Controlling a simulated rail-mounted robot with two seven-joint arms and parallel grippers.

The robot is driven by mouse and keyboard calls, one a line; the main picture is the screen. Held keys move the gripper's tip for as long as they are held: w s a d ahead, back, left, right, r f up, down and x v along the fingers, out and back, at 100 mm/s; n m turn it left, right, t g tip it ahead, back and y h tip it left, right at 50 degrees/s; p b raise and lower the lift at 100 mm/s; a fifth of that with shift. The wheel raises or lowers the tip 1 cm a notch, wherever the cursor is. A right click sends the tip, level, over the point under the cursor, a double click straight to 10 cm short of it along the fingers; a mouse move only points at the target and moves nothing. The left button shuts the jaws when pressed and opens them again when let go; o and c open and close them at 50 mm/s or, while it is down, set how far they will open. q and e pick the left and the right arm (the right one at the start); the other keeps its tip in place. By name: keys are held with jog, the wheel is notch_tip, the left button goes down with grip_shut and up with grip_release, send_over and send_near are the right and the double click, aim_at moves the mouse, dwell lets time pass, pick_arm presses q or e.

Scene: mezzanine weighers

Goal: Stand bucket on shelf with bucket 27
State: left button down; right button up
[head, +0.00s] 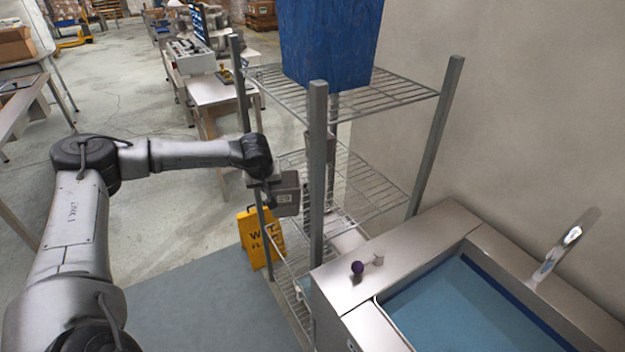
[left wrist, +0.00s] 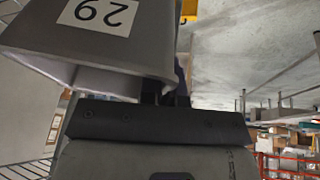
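A grey bucket (head: 286,194) with a white label that looks like 29 hangs at the near left side of the wire shelf rack (head: 318,170), by the middle tier. It fills the upper left of the left wrist view (left wrist: 120,50), where it appears upside down. My left gripper (head: 264,181) is at the bucket's edge and appears shut on it; its fingers (left wrist: 172,94) are partly hidden by the bucket. The middle tier (head: 375,192) looks mostly bare. I cannot make out a bucket marked 27; the front post hides part of the rack. My right gripper is out of view.
A large blue bin (head: 328,45) stands on the top tier. A yellow wet-floor sign (head: 262,238) stands beside the rack. A steel sink (head: 410,255) with a tap (head: 562,250) is at the right. Pale items (head: 346,240) lie low in the rack.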

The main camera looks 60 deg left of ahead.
pick_arm(q)
jog(key=w+f, duration=0.3)
jog(key=w, duration=1.1)
jog(key=shift+f, duration=0.25)
jog(key=c, duration=1.8)
grip_release()
jog(key=shift+f, duration=0.15)
jog(key=o, duration=0.5)
jog(key=shift+p+v, duration=0.5)
jog(key=shift+v, duration=3.4)
